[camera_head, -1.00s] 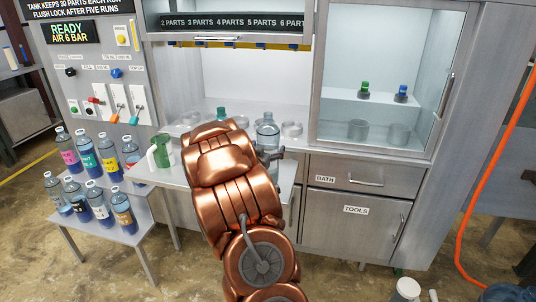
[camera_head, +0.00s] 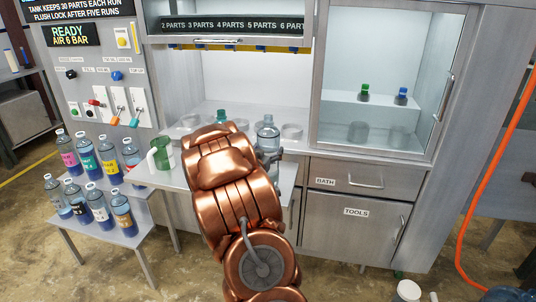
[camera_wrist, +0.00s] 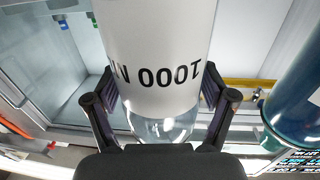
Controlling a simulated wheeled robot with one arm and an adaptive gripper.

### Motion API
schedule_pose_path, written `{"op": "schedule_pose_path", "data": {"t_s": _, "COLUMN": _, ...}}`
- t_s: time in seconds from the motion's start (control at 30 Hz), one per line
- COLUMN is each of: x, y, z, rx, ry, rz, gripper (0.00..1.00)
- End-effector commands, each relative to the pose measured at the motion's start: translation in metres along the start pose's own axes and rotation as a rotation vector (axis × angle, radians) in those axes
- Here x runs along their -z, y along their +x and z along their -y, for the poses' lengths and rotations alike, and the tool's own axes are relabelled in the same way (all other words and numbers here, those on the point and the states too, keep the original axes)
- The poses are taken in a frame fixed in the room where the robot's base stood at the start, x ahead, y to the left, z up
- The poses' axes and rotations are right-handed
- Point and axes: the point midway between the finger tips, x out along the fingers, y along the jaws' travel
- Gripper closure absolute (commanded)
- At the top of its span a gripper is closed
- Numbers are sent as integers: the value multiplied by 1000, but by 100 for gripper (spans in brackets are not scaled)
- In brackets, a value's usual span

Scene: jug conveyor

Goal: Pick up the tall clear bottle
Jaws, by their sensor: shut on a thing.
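The tall clear bottle (camera_head: 267,133) is upright at the right part of the small metal table, partly hidden behind my arm. In the wrist view the bottle (camera_wrist: 158,55) fills the middle, with a white label and dark print that reads upside down. My gripper (camera_wrist: 160,98) has a dark finger on each side of it and is shut on it. In the head view my gripper (camera_head: 271,157) is mostly hidden by the copper arm. I cannot tell whether the bottle's base touches the table.
A green jug with a white handle (camera_head: 162,153) stands at the table's left. A teal-capped bottle (camera_head: 221,116) is behind my arm. Several labelled bottles (camera_head: 97,204) stand on the low stand at left. Glass dishes (camera_head: 291,131) and the cabinet (camera_head: 355,175) are close behind and right.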

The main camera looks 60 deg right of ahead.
Motion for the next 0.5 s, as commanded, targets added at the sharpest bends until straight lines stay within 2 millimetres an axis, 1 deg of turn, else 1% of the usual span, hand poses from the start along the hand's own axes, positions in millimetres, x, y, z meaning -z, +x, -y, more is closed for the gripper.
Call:
{"op": "schedule_pose_path", "data": {"t_s": 0.23, "x": 13, "y": 0, "z": 0, "rx": -1, "ry": 2, "rz": -4, "gripper": 68}}
{"op": "schedule_pose_path", "data": {"t_s": 0.43, "x": 37, "y": 0, "z": 0, "rx": -1, "ry": 4, "rz": -4, "gripper": 68}}
{"op": "schedule_pose_path", "data": {"t_s": 0.5, "x": 37, "y": -11, "z": 6, "rx": 3, "ry": 3, "rz": -2, "gripper": 68}}
